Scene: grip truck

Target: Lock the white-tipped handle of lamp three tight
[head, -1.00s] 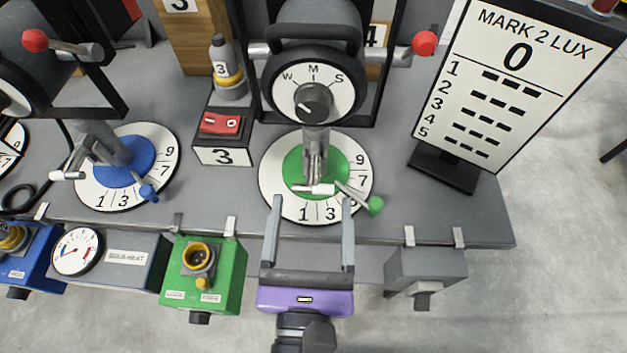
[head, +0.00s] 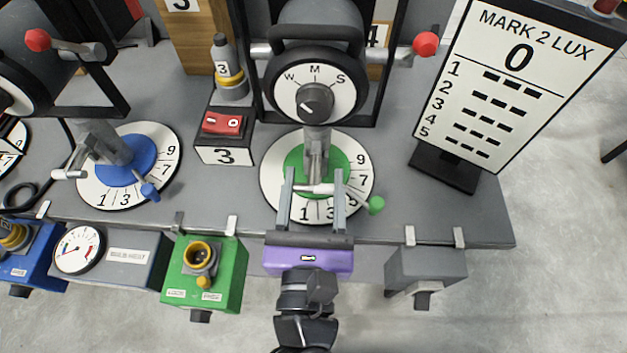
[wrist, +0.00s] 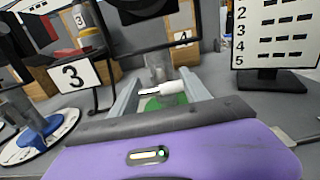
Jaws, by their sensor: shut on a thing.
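The white-tipped handle (head: 322,188) sits low on the lamp's post, above a green disc (head: 343,156) ringed by a numbered white dial. My gripper (head: 314,174) has a finger on each side of this handle and is shut on it lengthwise, the handle spanning the gap. In the wrist view the white tip (wrist: 173,87) lies between the fingers, close to the right one. A green-knobbed lever (head: 376,204) sticks out to the right of the fingers. The lamp (head: 315,85) stands above, with a W-M-S dial on its face.
A switch box marked 3 (head: 223,155) with a red rocker stands left of the lamp. A lux board (head: 515,85) reading 0 stands at the right. A green box (head: 205,272) and a grey box (head: 426,268) hang from the table's front edge.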

